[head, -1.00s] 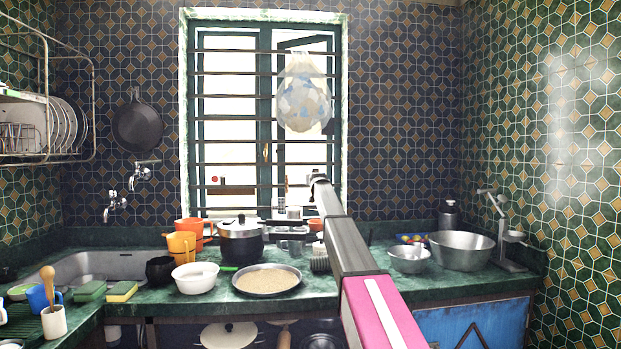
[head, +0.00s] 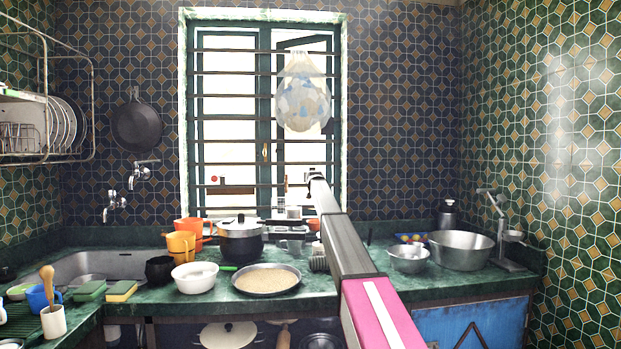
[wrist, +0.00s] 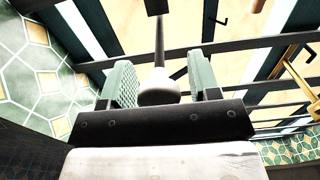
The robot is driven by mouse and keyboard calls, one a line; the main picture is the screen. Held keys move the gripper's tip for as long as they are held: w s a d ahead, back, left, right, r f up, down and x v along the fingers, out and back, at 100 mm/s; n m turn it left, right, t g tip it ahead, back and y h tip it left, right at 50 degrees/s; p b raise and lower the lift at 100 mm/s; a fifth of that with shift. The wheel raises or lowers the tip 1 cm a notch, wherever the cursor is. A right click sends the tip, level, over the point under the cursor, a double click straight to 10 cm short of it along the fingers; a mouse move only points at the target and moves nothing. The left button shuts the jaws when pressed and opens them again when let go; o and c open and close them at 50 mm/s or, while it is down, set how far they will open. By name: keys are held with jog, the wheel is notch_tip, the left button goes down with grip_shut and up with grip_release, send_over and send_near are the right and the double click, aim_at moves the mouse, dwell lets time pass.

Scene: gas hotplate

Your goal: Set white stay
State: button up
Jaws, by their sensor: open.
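My gripper (wrist: 160,74) is open, with one green ridged finger on each side of the knob. A gap shows between the knob and each finger, so I see no clear grip. In the head view my arm reaches to the lower part of the barred window (head: 264,110). The stay and fingertips are too small to make out there.
Dark horizontal window bars (wrist: 225,49) cross close around my fingers. A brass handle (wrist: 298,58) is at the right of the wrist view. Below the window, the green counter holds a lidded pot (head: 240,243), a grain pan (head: 267,281) and metal bowls (head: 462,250).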

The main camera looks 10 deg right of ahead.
grip_shut()
jog(key=s, duration=0.8)
jog(key=shift+s, duration=0.1)
grip_release()
jog(key=shift+s, duration=0.15)
jog(key=s, duration=1)
jog(key=shift+s, duration=0.35)
